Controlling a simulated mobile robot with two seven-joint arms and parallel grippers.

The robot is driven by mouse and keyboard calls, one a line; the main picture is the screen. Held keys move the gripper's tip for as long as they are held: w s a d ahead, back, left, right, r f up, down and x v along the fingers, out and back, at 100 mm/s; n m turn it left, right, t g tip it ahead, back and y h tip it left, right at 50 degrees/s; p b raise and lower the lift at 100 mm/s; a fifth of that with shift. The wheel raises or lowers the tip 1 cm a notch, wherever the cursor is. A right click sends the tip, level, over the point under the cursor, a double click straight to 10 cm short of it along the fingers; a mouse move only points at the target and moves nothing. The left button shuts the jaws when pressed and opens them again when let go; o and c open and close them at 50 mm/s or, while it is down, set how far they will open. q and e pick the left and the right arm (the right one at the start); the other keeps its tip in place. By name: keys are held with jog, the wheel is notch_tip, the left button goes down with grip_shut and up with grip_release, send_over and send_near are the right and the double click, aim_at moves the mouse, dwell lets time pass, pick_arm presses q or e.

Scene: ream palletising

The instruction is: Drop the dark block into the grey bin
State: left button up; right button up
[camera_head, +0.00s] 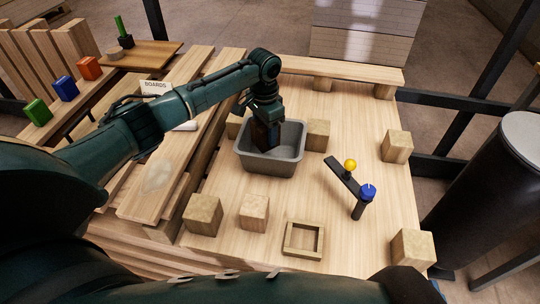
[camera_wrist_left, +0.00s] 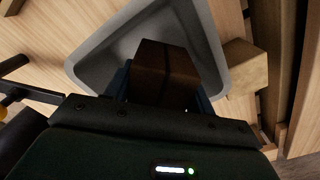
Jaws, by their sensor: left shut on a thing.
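The grey bin (camera_head: 270,169) stands on the wooden table, open at the top. My left gripper (camera_head: 266,122) points down over it from above and is shut on the dark block (camera_head: 266,137). The block's lower part is at or below the rim line in the head view; I cannot tell whether it touches the bin floor. In the left wrist view the dark brown block (camera_wrist_left: 165,72) sits between the blue fingers, with the grey bin (camera_wrist_left: 100,62) around it. My right gripper is not in view.
Wooden cubes (camera_head: 203,214) stand around the bin, one close behind its right side (camera_head: 318,134). A small square wooden frame (camera_head: 303,239) lies in front. A dark bar with a yellow ball (camera_head: 350,165) and a blue knob (camera_head: 367,190) is to the right. Boards (camera_head: 165,175) lie left.

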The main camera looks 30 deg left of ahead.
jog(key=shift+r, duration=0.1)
pick_arm(q)
jog(key=o, duration=1.1)
jog(key=shift+o, duration=0.2)
notch_tip(320, 180, up, 13)
jog(key=p, duration=0.2)
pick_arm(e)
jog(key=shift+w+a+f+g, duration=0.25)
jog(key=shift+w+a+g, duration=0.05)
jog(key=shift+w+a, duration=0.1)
